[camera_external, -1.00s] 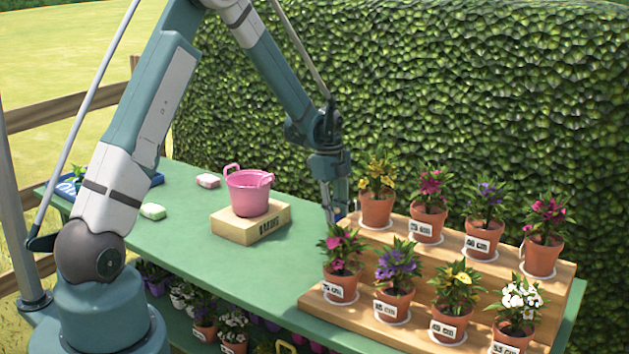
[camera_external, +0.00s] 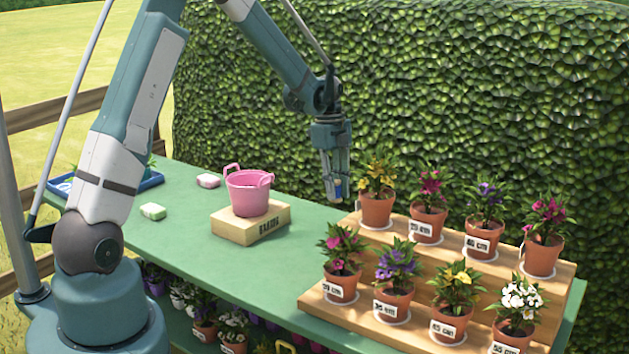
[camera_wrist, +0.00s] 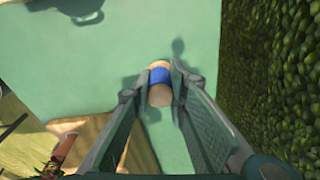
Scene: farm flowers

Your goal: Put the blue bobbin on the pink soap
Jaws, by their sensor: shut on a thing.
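The blue bobbin (camera_wrist: 160,76) has blue thread around its middle and pale wooden ends. My gripper (camera_wrist: 160,83) is shut on it, with one finger on each side, in the wrist view. In the external view my gripper (camera_external: 334,190) holds it above the green table, left of the yellow-flowered pot, and the bobbin (camera_external: 336,184) shows only as a small blue and tan patch. The pink soap (camera_external: 208,180) lies on the far left part of the table, behind and left of the pink bucket. The soap is not visible in the wrist view.
A pink bucket (camera_external: 248,192) stands on a wooden block (camera_external: 250,222) between my gripper and the soap. A pale green soap (camera_external: 153,211) and a blue tray (camera_external: 150,181) are at left. Potted flowers stand on a stepped wooden stand (camera_external: 350,313) at right. A hedge (camera_external: 420,90) rises behind.

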